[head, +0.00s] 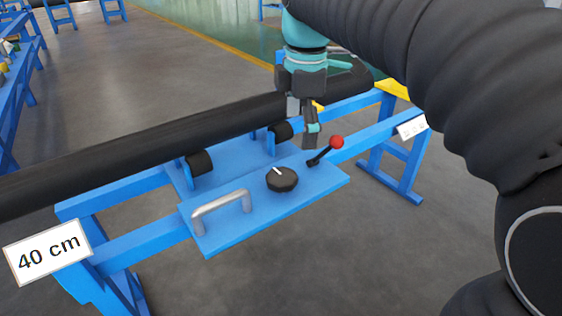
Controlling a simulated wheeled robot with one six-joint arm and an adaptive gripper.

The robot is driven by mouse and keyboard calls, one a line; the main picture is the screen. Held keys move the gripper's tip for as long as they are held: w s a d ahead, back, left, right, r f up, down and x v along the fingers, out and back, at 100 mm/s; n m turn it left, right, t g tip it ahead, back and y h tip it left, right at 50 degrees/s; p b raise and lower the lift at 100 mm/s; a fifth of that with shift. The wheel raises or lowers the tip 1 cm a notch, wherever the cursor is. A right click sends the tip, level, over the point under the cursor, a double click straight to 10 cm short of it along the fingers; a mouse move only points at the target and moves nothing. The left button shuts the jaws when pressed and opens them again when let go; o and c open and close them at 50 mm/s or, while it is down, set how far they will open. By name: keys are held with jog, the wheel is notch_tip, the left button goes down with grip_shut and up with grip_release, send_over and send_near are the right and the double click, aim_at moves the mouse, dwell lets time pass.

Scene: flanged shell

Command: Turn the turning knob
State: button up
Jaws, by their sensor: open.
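The turning knob (282,180) is a black, faceted round knob with a white pointer line on top. It sits on the blue panel (226,235) between a grey handle and a red-tipped lever. The pointer line runs toward the upper left of the knob. My gripper (302,125) hangs fingers-down above and behind the knob, slightly to its right, apart from it. Its fingers are spread with nothing seen between them. The fingertips are small, and their exact height above the panel is hard to tell.
A grey bar handle (221,205) stands left of the knob. A lever with a red ball (337,142) stands right, close to my gripper. A long black pipe (130,155) lies behind on black rollers (200,163). A "40 cm" sign (48,251) is at front left.

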aim_at(282, 175)
jog(key=w+a+n+g, duration=0.1)
jog(key=w+a+n, duration=0.2)
jog(key=n, duration=0.1)
notch_tip(282, 175, down, 14)
jog(key=b, duration=0.4)
jog(key=shift+a, duration=0.15)
jog(key=shift+r, duration=0.1)
jog(key=c, duration=1.2)
